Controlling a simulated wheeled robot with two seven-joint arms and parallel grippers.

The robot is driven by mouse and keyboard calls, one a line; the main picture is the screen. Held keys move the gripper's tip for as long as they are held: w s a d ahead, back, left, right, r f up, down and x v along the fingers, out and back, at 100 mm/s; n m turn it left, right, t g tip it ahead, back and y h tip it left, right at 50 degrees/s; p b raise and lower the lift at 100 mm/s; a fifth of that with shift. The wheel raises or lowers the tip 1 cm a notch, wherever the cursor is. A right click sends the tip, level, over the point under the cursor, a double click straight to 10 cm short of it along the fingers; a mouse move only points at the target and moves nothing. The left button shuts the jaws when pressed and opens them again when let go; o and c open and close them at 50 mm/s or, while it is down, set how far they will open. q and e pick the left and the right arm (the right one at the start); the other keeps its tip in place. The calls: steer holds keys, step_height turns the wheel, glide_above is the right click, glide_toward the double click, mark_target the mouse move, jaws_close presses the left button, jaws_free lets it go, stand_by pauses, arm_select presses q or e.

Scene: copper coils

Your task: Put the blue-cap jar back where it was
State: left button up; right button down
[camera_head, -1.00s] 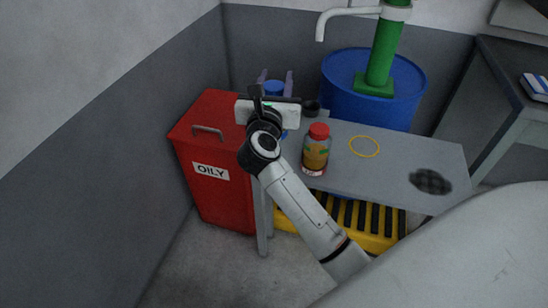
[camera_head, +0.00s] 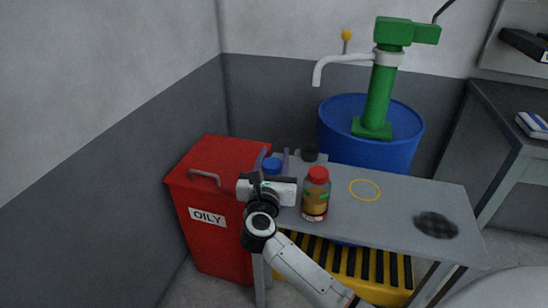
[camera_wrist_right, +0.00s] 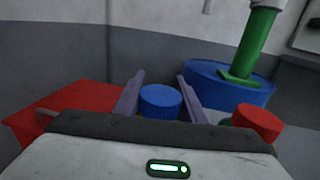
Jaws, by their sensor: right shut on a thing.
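The blue-cap jar (camera_head: 272,165) is between the two purple-grey fingers of my right gripper (camera_head: 273,157), at the left end of the grey table (camera_head: 395,215). My right gripper is shut on it. In the right wrist view the blue cap (camera_wrist_right: 160,101) sits between the fingers (camera_wrist_right: 160,92); the jar's body is hidden behind the gripper's palm. I cannot tell whether the jar touches the table. A yellow ring (camera_head: 364,190) is marked on the tabletop, empty, to the right of the red-cap jar (camera_head: 316,196). My left gripper is not in view.
The red-cap jar stands close to the right of my gripper. A dark-lidded item (camera_head: 310,154) stands behind it. A red bin labelled OILY (camera_head: 207,217) is at left, a blue drum (camera_head: 365,150) with a green pump (camera_head: 380,95) behind. A dark round patch (camera_head: 436,225) is at the right end.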

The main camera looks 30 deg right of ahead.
steer(key=shift+f, duration=0.2)
steer(key=c, duration=1.1)
jaws_free()
steer(key=shift+r, duration=0.15)
